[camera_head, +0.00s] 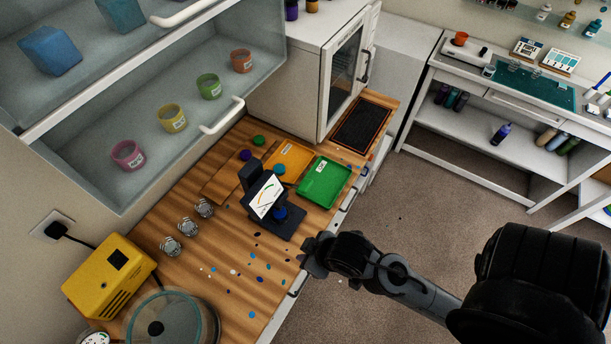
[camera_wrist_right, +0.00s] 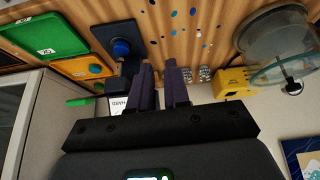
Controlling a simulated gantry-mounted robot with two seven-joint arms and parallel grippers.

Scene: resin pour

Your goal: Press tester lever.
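The tester (camera_head: 288,222) is a dark stand on the wooden counter with a tilted white dial screen (camera_head: 266,197) and a blue round knob (camera_head: 280,213) beside it. In the right wrist view the tester base (camera_wrist_right: 120,62) and its blue knob (camera_wrist_right: 121,47) lie beyond and left of my fingers. I cannot make out a separate lever. My right gripper (camera_head: 308,256) is at the counter's front edge, near the tester and apart from it. In the wrist view its dark purple fingers (camera_wrist_right: 160,72) have a narrow empty gap. My left gripper is not in view.
A green tray (camera_head: 324,181) and orange tray (camera_head: 289,160) lie behind the tester. Clear cups (camera_head: 204,208) stand to its left. Coloured droplets (camera_head: 233,271) spot the counter in front. A yellow box (camera_head: 109,275) and a glass-lidded pot (camera_head: 170,328) stand at left.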

